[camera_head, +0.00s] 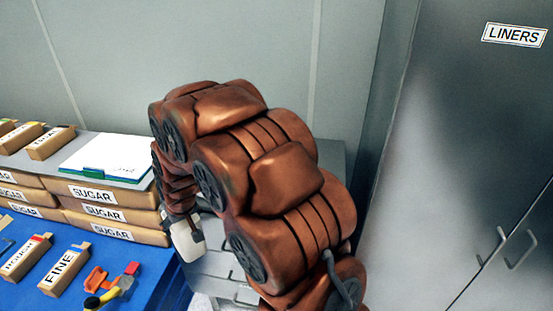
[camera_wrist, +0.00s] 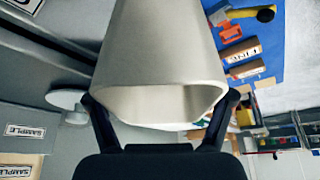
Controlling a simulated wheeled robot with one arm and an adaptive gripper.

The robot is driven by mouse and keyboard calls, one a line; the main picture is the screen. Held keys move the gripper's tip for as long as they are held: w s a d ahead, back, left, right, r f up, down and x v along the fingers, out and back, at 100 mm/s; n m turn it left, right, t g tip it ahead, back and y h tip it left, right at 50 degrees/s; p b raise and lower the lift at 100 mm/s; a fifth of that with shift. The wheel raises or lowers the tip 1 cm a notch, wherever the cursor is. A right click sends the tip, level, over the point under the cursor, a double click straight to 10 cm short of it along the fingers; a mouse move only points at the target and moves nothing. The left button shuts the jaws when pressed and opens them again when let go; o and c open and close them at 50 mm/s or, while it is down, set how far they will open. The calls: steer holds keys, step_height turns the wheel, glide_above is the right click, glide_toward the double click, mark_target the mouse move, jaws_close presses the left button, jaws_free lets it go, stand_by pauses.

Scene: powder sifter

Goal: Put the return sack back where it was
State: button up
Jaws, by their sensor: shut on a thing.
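My gripper (camera_wrist: 160,98) is shut on a pale, tapered thing (camera_wrist: 160,50) that fills the upper middle of the wrist view. One dark finger presses on each side of it, and its wide rim faces the camera. In the head view, a small part of this pale thing (camera_head: 187,240) shows below my arm, beside the blue table. No label shows on it, so I cannot tell whether it is the return sack. Brown sacks labelled SUGAR (camera_head: 104,212) lie stacked behind the blue table. My arm hides most of my gripper in the head view.
The blue table (camera_head: 50,303) holds a FINE block (camera_head: 66,270), a second labelled block (camera_head: 25,259) and a yellow-and-black tool (camera_head: 108,294). A white board (camera_head: 106,158) lies on the grey shelf above the sacks. A tall LINERS cabinet (camera_head: 450,150) stands closed at right.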

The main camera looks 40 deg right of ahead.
step_height(320, 180, up, 9)
steer(key=p, duration=0.8)
